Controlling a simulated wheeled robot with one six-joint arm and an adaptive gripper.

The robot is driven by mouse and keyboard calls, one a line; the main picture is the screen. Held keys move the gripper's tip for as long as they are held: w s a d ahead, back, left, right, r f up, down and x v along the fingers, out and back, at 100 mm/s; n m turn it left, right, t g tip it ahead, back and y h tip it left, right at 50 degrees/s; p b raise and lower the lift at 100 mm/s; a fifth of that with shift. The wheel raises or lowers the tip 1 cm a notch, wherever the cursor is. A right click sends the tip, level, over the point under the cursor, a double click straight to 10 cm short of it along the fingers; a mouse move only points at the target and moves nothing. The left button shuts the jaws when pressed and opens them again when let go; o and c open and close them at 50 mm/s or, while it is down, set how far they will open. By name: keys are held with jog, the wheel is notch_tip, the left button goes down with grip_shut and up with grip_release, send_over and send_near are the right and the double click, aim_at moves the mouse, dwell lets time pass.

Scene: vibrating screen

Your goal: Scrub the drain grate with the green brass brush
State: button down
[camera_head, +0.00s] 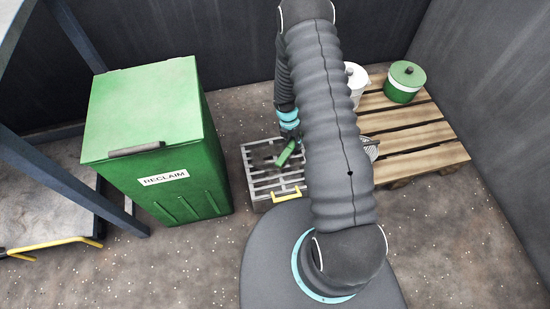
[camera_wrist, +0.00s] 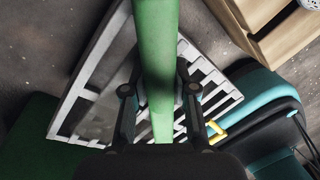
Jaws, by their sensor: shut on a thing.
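The drain grate (camera_head: 257,181) is a light grey slotted frame low on the floor, right of the green bin, with a yellow handle (camera_head: 288,194) at its front edge. The grate (camera_wrist: 91,62) also fills the middle of the wrist view behind the brush. My gripper (camera_head: 290,139) is over the grate, shut on the green brush (camera_head: 286,154). In the wrist view the brush's green handle (camera_wrist: 157,45) runs between the two fingers (camera_wrist: 158,97). The bristles are hidden, and I cannot tell whether they touch the grate. My arm covers the grate's right side in the head view.
A green bin marked RECLAIM (camera_head: 150,135) stands close left of the grate. A wooden pallet (camera_head: 425,140) at right bears a green lidded pot (camera_head: 404,84) and a white container (camera_head: 355,82). Dark walls stand behind and right. Open floor (camera_head: 460,230) lies front right.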

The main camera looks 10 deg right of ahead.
aim_at(271, 153)
jog(key=shift+d+f, duration=0.1)
jog(key=shift+d, duration=1.9)
jog(key=shift+a+r+p, duration=0.2)
jog(key=shift+a+p, duration=0.35)
jog(key=shift+a, duration=1)
jog(key=shift+a+f, duration=0.15)
jog(key=shift+a, duration=1.95)
jog(key=shift+a+f, duration=0.15)
jog(key=shift+a, duration=1.95)
jog(key=shift+s+a, duration=0.1)
jog(key=shift+a, duration=0.95)
jog(key=shift+d+r, duration=0.2)
jog(key=shift+d, duration=2.2)
jog(key=shift+d, duration=4.9)
jog(key=shift+a+f, duration=0.15)
jog(key=shift+a, duration=1.1)
jog(key=shift+a+f, duration=0.15)
jog(key=shift+a, duration=1.05)
